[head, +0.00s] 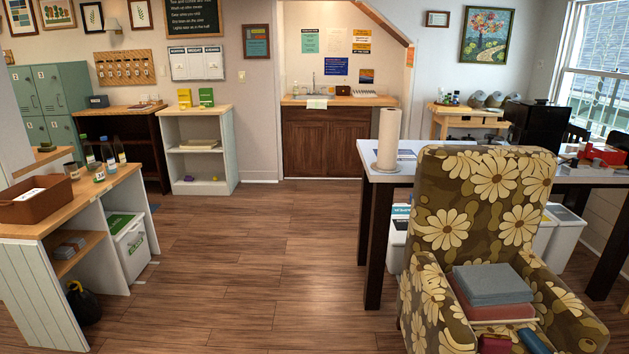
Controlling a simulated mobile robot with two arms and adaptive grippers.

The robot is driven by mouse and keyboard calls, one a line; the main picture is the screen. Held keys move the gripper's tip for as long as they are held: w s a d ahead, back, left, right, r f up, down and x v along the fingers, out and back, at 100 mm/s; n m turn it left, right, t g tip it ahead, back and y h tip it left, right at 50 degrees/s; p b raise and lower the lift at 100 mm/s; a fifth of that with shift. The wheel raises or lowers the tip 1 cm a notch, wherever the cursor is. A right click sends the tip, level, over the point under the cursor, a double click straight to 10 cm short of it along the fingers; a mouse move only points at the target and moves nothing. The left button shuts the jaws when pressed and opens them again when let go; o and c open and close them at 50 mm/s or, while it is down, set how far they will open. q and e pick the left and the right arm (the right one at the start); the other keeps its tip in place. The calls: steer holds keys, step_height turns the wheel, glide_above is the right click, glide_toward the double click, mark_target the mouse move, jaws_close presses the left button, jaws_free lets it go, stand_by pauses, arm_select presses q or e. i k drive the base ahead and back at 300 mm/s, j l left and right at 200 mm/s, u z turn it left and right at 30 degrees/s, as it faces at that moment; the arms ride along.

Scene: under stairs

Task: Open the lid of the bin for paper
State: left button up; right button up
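Several white bins are in view, and I cannot read which one is for paper. One white bin with a blue label on top (400,212) stands under the white-topped table, partly hidden by the flowered armchair. A white bin with a green top (128,243) stands under the left counter. Neither of my grippers is in view.
The flowered armchair (480,190), holding folded cloths (490,285), blocks the right foreground. The white-topped table (378,172) carries a paper roll (388,140). A dark bag (83,302) lies by the left counter (30,230). The wooden floor (265,240) in the middle is clear.

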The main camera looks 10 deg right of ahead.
mark_target(399, 210)
steer(key=i, duration=7.35)
